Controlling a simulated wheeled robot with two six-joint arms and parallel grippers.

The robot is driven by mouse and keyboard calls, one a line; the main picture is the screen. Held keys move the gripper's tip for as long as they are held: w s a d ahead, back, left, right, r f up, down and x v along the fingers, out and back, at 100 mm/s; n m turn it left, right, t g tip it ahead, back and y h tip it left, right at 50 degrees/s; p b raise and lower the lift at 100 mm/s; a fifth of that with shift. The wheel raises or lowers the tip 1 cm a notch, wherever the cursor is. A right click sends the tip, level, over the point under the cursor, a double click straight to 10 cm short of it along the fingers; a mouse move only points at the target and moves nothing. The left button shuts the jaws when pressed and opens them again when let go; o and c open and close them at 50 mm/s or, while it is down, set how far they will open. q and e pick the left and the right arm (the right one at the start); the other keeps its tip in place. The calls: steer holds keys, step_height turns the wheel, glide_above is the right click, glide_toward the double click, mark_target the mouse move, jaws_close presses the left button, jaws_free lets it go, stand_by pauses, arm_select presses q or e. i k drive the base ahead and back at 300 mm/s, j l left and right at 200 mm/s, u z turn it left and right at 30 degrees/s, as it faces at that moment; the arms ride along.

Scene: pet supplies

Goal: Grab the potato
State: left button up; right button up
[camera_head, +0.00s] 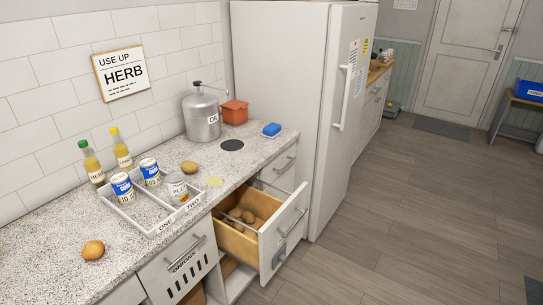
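A brown potato (190,166) lies on the speckled countertop, behind the white tray and left of the dark round disc. More potato-like brown things (241,215) lie inside an open wooden drawer (262,203) below the counter edge. Thin grey bars cross the drawer and partly cover them. A round orange-brown thing that looks like an onion (93,250) sits alone at the counter's front left. Neither of my grippers is in the head view.
The open drawer juts out before the fridge (285,70).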

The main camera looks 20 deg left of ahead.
mark_target(189, 167)
steer(key=i+l+z, duration=0.2)
steer(key=i+l, duration=0.15)
steer(key=i, duration=0.15)
steer(key=i+l+z, duration=0.15)
steer(key=i, duration=0.4)
steer(key=i+l+z, duration=0.2)
steer(key=i, duration=0.35)
steer(key=i+u, duration=0.3)
steer(key=u, duration=0.15)
steer(key=i+l+u, duration=0.2)
steer(key=u, duration=0.2)
steer(key=i+l+u, duration=0.25)
steer(key=u, duration=0.2)
steer(key=i+l+u, duration=0.4)
steer(key=k+j, duration=0.05)
